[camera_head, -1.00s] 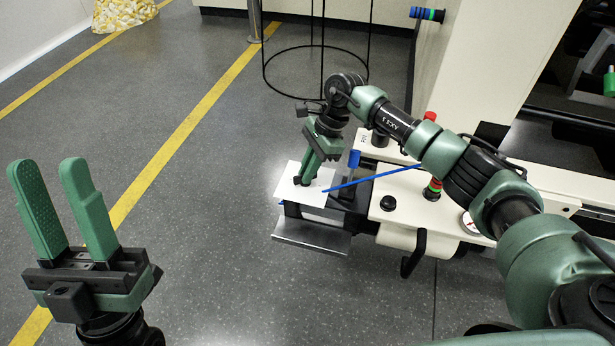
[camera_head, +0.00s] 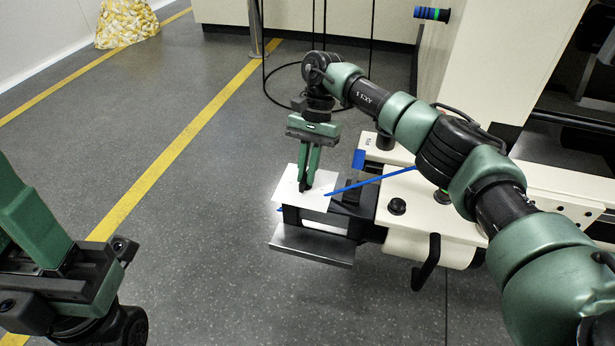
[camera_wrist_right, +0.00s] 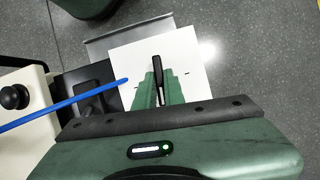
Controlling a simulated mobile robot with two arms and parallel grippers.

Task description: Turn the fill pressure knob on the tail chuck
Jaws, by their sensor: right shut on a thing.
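A narrow black knob (camera_head: 303,187) stands on a white plate (camera_head: 327,205) at the end of the tail chuck assembly. My right gripper (camera_head: 308,183) points down from above and is shut on this knob. In the right wrist view the knob (camera_wrist_right: 158,75) shows as a slim black bar between the green fingertips, with small dark marks on the plate either side. The fingers hide part of it. My left gripper (camera_head: 14,215) is at the left edge, away from the plate, its fingers apart and partly cut off by the frame.
A blue rod (camera_head: 370,181) slants over the plate's right side. A cream machine body (camera_head: 425,200) with a black round knob (camera_head: 397,206) is to the right. A grey metal tray (camera_head: 312,245) juts out below the plate. Open floor lies to the left.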

